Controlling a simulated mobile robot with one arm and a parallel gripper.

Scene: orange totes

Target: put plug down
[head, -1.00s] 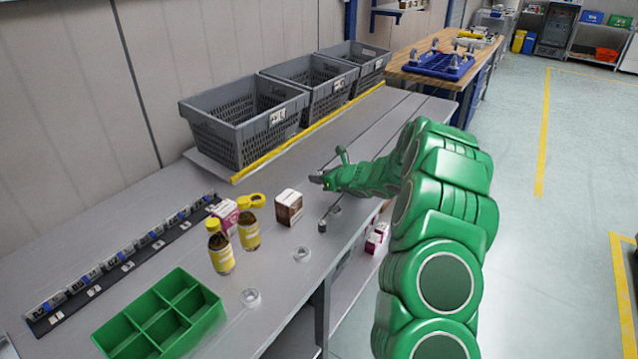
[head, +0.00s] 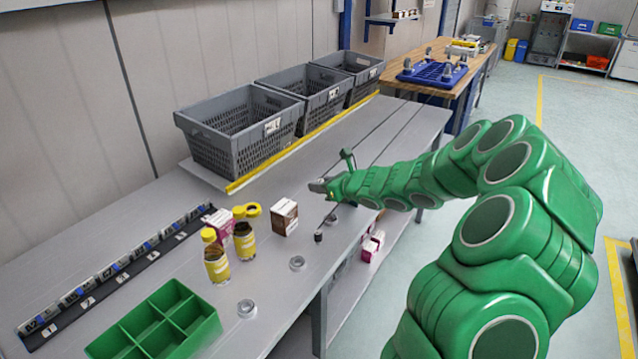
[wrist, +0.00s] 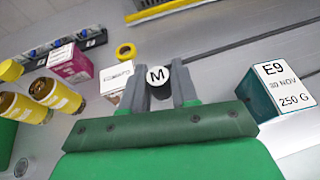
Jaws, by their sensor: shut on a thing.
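The plug (wrist: 159,77) shows a round white face marked M in the wrist view. It sits between the two grey fingers of my gripper (wrist: 161,92), which is shut on it. In the head view my gripper (head: 319,187) is over the grey bench (head: 385,145), to the right of the brown and white box (head: 284,217). The plug is too small to make out there. I cannot tell how far the plug is above the bench.
Yellow-capped bottles (head: 216,262), a yellow ring (head: 252,210), a small dark cylinder (head: 318,236) and clear rings (head: 297,262) stand nearby. A box marked E9 (wrist: 281,91) is right of my gripper in the wrist view. Grey crates (head: 240,135) line the back.

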